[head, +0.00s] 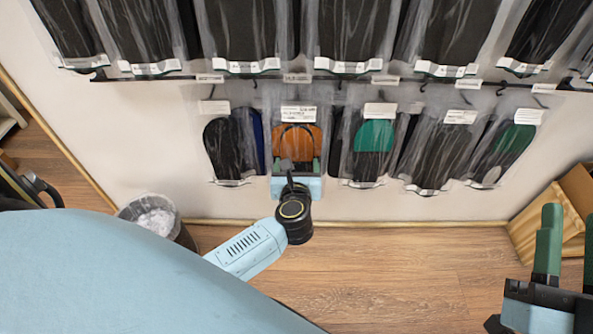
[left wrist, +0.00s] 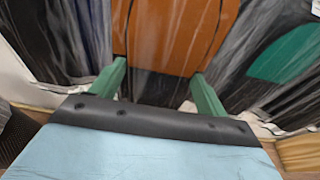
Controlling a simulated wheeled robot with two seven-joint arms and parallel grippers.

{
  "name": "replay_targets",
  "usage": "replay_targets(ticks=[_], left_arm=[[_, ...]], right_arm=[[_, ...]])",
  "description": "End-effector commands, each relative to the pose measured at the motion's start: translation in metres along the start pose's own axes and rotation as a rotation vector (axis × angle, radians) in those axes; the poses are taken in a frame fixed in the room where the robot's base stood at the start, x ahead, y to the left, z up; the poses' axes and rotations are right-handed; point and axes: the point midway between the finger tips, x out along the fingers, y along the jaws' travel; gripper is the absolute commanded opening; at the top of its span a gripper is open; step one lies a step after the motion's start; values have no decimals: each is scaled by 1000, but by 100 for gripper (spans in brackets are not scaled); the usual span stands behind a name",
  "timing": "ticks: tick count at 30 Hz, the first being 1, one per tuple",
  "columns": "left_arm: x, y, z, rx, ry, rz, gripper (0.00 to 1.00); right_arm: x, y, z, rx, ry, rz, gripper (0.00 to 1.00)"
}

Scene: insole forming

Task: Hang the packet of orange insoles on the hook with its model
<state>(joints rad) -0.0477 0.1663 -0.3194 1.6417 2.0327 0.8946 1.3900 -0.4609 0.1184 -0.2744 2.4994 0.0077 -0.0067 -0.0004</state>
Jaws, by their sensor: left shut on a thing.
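The packet of orange insoles (head: 298,140) hangs upright in the lower row at the wall, with a white label across its top. It also fills the upper middle of the left wrist view (left wrist: 172,32). My left gripper (head: 298,166) is at the packet's lower part, its green fingers (left wrist: 160,85) on either side of it, shut on it. The hook above the packet is too small to make out, so I cannot tell whether the packet rests on it. My right gripper (head: 568,245) is at the lower right, its green fingers apart with nothing visible between them.
A packet with dark insoles (head: 230,145) hangs close on the left, and a packet with green insoles (head: 374,138) close on the right. A rail (head: 400,80) with small labels runs above. A bin (head: 155,217) and a cardboard box (head: 555,215) stand on the floor.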

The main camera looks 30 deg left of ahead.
Motion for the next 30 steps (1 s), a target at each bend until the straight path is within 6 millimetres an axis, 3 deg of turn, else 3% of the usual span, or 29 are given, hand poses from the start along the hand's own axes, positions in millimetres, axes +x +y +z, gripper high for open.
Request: replay_targets(ticks=[12,30], left_arm=[[18,0,-2,1,-1,1,51],[22,0,-4,0,-1,1,51]], right_arm=[[-2,0,-8,-2,97,-2,36],[0,0,-14,-1,129,1,36]])
